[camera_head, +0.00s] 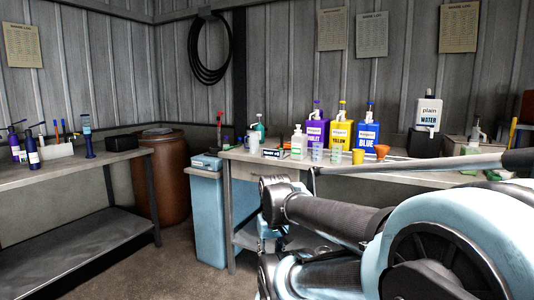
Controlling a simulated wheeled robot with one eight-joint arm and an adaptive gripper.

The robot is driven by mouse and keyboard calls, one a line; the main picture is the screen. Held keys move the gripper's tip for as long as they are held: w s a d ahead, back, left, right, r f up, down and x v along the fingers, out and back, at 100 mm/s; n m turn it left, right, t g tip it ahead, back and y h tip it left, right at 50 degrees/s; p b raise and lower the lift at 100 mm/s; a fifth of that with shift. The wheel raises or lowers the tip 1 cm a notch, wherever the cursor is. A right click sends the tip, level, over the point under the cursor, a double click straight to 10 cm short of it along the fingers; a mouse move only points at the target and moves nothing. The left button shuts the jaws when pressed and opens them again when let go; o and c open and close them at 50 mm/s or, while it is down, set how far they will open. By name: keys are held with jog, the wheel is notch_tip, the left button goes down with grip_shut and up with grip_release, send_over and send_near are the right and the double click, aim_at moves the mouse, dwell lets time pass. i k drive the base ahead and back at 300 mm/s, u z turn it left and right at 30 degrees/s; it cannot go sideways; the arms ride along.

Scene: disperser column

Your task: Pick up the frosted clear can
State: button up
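I cannot make out for sure which thing is the frosted clear can. Two small, pale, see-through cup-like vessels stand upright on the right-hand bench: one (317,153) in front of the purple bottle and one (337,155) in front of the yellow bottle. Either could be it; they are too small to tell. My arm fills the lower right, with its dark tubes and pale blue housing in front of the bench. My gripper's fingers do not show, so whether it is open or shut is hidden.
The right bench (245,155) holds purple (316,132), yellow (341,133) and blue (367,136) pump bottles, a yellow cup (358,156), an orange cup (382,151) and a white bottle (299,144). A blue bin (206,220) and brown barrel (168,180) stand left of it.

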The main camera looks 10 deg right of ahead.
aim_at(299, 141)
jog(key=u, duration=1.85)
jog(key=k, duration=0.9)
jog(key=z, duration=2)
jog(key=i, duration=1)
